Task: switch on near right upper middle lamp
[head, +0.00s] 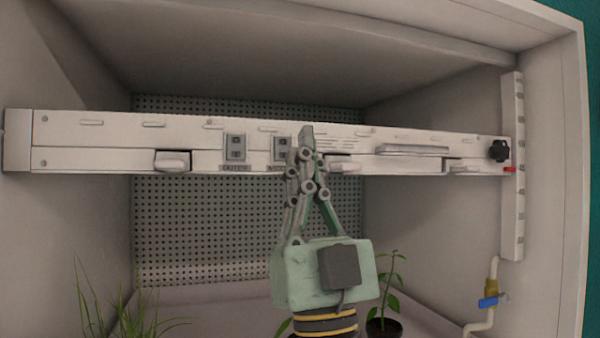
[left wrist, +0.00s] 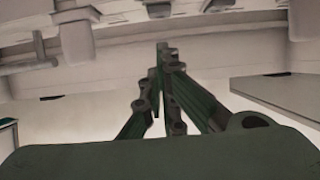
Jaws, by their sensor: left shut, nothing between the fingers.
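A white lamp bar (head: 100,140) spans the growth chamber from wall to wall. Two grey switch plates sit side by side on its front: the left plate (head: 235,147) is in plain view, and the right plate (head: 281,147) is partly covered by my gripper. Small labels under them are too small to read surely. My left gripper (head: 306,136) is shut and empty, pointing up, its tips in front of the bar just right of the right plate. I cannot tell whether it touches. The shut fingers also show in the left wrist view (left wrist: 163,55). My right gripper is not in view.
A black knob (head: 499,150) and a red marker sit at the bar's right end, beside a slotted upright rail (head: 512,200). A pipe with a blue valve handle (head: 489,302) is lower right. Grass-like leaves (head: 95,310) and a potted plant (head: 384,325) stand below.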

